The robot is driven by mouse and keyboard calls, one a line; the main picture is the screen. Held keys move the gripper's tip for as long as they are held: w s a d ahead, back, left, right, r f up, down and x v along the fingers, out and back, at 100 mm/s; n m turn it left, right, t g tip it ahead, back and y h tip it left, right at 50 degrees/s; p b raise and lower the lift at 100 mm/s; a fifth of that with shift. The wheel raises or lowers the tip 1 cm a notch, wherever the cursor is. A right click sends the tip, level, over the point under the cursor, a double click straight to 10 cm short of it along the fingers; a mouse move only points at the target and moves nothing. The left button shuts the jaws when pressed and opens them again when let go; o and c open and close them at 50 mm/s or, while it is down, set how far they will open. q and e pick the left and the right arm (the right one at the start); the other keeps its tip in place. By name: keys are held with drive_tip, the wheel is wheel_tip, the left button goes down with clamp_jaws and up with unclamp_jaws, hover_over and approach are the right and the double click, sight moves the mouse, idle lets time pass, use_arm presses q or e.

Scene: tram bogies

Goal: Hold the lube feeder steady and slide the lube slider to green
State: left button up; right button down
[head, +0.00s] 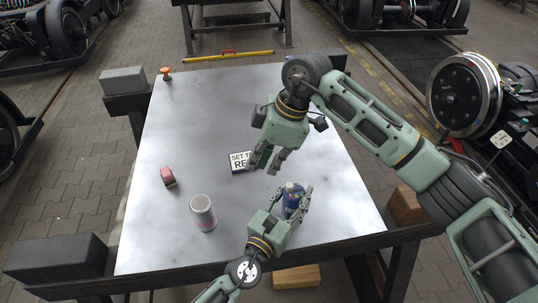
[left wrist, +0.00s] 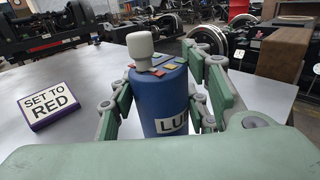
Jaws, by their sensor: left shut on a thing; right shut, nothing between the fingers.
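The lube feeder is a blue upright can (head: 292,197) near the table's front right; in the left wrist view its side (left wrist: 160,97) carries a partly hidden label starting "LU". My left gripper (head: 297,200) is shut around it, one finger on each side. On its top stands a pale grey slider knob (left wrist: 141,47), beside small coloured patches (left wrist: 168,67), among them red, green and yellowish ones. Which patch the knob points to is unclear. My right gripper (head: 267,168) is shut and empty, above and behind the feeder, apart from it. A sign (left wrist: 48,104) reads "SET TO RED".
The sign (head: 240,161) lies just left of my right gripper. A grey can (head: 203,213) and a dark red object (head: 168,177) are on the left of the metal table (head: 200,110). An orange-topped item (head: 165,73) is at the far left corner. The table's back half is mostly clear.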

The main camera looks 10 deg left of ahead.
sight(289, 187)
drive_tip(key=f, duration=0.1)
drive_tip(key=d+f, duration=0.1)
drive_tip(key=f, duration=0.1)
drive_tip(key=d+f, duration=0.1)
drive_tip(key=f, duration=0.1)
drive_tip(key=shift+w+f, duration=0.15)
drive_tip(key=shift+d, duration=0.1)
drive_tip(key=shift+w+d, duration=0.35)
drive_tip(key=shift+d, duration=0.55)
drive_tip(key=shift+w+d, duration=0.35)
drive_tip(key=shift+d, duration=0.5)
use_arm(q)
drive_tip(key=shift+a, duration=0.1)
use_arm(e)
drive_tip(key=shift+a, duration=0.1)
